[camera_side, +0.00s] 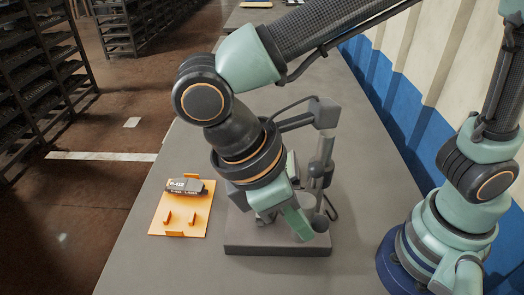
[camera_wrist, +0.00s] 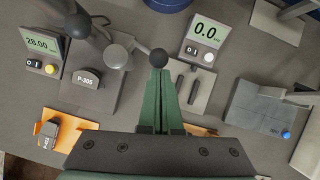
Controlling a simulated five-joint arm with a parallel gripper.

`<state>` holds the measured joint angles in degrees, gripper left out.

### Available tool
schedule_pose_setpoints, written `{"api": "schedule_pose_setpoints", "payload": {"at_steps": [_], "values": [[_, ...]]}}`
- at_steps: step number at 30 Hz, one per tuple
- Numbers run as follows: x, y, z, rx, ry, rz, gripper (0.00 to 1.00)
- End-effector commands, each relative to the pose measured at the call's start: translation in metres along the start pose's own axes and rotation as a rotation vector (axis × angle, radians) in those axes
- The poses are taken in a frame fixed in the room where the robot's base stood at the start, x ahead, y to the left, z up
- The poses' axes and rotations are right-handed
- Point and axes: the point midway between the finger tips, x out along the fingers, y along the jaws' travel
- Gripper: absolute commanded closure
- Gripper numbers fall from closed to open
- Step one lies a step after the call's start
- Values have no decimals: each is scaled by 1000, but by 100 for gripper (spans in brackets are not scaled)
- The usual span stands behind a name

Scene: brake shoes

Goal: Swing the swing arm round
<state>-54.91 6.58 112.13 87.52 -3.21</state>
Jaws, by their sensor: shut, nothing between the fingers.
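My gripper (camera_side: 298,222) is shut and empty, its green fingers pointing down over the grey base plate of a stand. In the wrist view the closed fingers (camera_wrist: 166,80) reach up to a black ball knob (camera_wrist: 158,58). The knob looks joined by a short rod to a grey round part (camera_wrist: 116,56), likely the swing arm. Whether the fingertips touch the knob I cannot tell. In the side view a dark knob (camera_side: 320,223) shows just right of the fingertips. The stand's upright post (camera_side: 322,165) is behind them. A dark shoe marked P-305 (camera_wrist: 88,78) sits on the base plate.
An orange tray (camera_side: 181,222) holds another marked brake shoe (camera_side: 187,187), left of the stand. The wrist view shows displays reading 28.00 (camera_wrist: 41,45) and 0.0 (camera_wrist: 203,29), and a grey block (camera_wrist: 262,107) at right. Bare table lies in front of the stand.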

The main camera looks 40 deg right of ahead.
Motion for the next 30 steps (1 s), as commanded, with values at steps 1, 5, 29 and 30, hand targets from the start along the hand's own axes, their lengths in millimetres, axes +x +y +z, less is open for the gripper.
{"api": "schedule_pose_setpoints", "payload": {"at_steps": [1, 5, 29, 30], "values": [[3, -5, 8, -48, 1, 8, 100], [12, -14, 24, -154, 4, 23, 100], [18, -23, 31, -171, -1, 39, 100], [17, -24, 27, -171, -1, 41, 100]]}}
